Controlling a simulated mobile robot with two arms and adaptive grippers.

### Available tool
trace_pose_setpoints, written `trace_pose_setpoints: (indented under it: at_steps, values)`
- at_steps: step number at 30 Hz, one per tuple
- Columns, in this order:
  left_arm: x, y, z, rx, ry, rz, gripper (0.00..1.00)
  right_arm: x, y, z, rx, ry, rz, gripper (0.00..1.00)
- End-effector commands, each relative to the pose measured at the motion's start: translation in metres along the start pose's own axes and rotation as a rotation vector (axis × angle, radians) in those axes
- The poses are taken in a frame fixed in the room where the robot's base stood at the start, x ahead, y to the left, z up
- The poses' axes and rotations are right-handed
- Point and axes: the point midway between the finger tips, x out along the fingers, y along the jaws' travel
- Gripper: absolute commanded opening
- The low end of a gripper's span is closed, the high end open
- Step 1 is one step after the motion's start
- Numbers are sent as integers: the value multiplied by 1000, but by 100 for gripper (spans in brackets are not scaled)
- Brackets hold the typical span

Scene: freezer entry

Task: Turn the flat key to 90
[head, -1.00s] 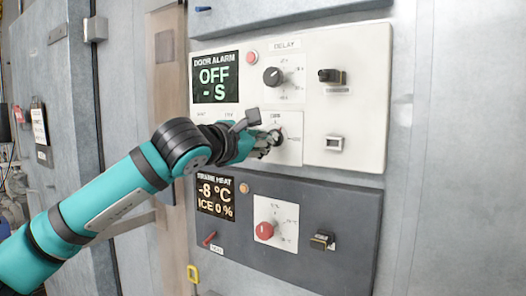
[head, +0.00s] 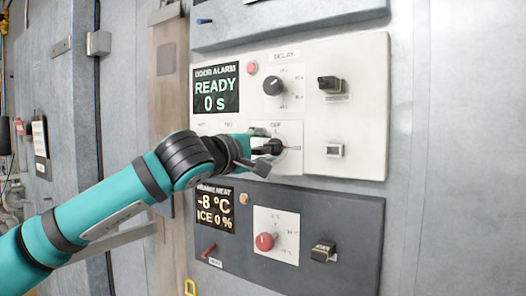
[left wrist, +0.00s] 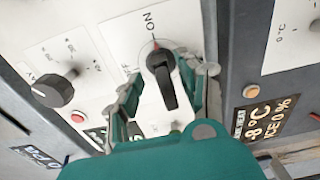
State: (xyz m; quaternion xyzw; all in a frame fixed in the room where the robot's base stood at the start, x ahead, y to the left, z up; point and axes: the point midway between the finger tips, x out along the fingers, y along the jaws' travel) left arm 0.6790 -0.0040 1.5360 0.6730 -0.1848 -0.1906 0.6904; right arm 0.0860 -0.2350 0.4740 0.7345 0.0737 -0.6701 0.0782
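The flat key (left wrist: 165,82) is a black handle on a round base in the left wrist view. Its red-marked end points up in that view, at the ON label (left wrist: 150,22). In the head view the key (head: 273,147) lies about level, its end pointing right, partly covered by my left gripper (head: 262,156). My left gripper's two fingers, also in the left wrist view (left wrist: 166,98), stand on either side of the key with gaps between. They look open and clear of it. My right gripper is in neither view.
The door alarm display (head: 216,89) reads READY 0 S. A black delay knob (head: 273,85) sits above the key. The dark lower panel (head: 345,215) carries a red knob (head: 265,241) and a black switch (head: 323,251).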

Motion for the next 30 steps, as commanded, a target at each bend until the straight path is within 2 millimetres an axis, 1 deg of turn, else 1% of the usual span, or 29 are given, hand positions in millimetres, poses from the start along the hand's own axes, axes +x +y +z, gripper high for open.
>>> trace_pose_setpoints:
  at_steps: [1,6,7,17,30]
  values:
    - [0,0,0,-1,0,-1,43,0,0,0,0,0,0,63]
    - [0,0,0,-1,-1,-1,66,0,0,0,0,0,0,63]
    - [0,0,0,-1,-1,-1,68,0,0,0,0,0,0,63]
    - [-2,-1,0,-2,-1,0,68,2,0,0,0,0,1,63]
    - [-19,-1,-3,-2,-1,0,68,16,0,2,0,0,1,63]
